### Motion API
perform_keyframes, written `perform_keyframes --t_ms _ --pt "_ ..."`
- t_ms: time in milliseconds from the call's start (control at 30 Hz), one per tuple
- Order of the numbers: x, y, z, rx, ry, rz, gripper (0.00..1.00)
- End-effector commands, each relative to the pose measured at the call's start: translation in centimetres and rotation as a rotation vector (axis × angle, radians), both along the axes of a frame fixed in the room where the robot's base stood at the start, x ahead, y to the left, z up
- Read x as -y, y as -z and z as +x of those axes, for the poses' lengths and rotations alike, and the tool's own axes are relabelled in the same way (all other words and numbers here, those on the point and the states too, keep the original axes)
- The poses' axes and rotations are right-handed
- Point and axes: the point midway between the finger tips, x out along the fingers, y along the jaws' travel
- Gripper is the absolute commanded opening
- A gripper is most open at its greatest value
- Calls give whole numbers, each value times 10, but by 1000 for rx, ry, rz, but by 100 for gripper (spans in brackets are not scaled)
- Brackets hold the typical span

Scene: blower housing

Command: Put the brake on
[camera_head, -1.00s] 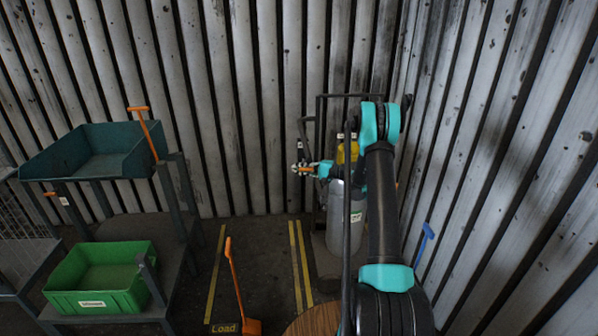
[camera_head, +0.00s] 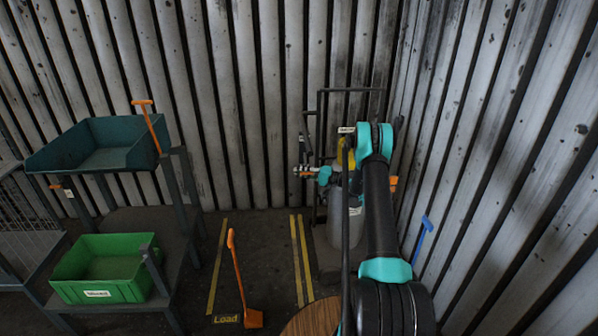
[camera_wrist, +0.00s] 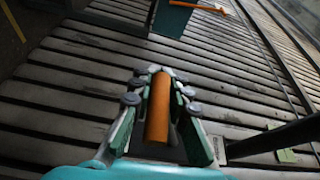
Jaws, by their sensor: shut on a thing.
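My gripper (camera_wrist: 160,105) is shut on an orange cylindrical grip (camera_wrist: 158,108), which lies lengthwise between the fingers in the wrist view. In the head view my gripper (camera_head: 306,171) is small, left of the gas cylinder trolley (camera_head: 351,89), with a bit of orange at its tips. What the grip is joined to is hidden, and I cannot tell whether it is the brake. Another orange-handled tool (camera_head: 150,122) leans at the teal tray.
The teal tray (camera_head: 60,152) sits on a grey stand at left, with a green bin (camera_head: 96,291) below. A blue lever (camera_head: 424,238) is at the right wall. A round wooden top (camera_head: 310,320) is at the bottom.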

Motion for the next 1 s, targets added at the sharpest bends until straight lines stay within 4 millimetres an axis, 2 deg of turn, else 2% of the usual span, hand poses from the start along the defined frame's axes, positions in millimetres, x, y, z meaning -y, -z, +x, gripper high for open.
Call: perform_keyframes --t_ms 467,500,667,1000 --pt "1 0 4 -2 7 4 0" --pt "1 0 4 -2 7 4 17" --pt "1 0 3 -1 5 2 36" --pt "3 0 1 -1 4 2 36"
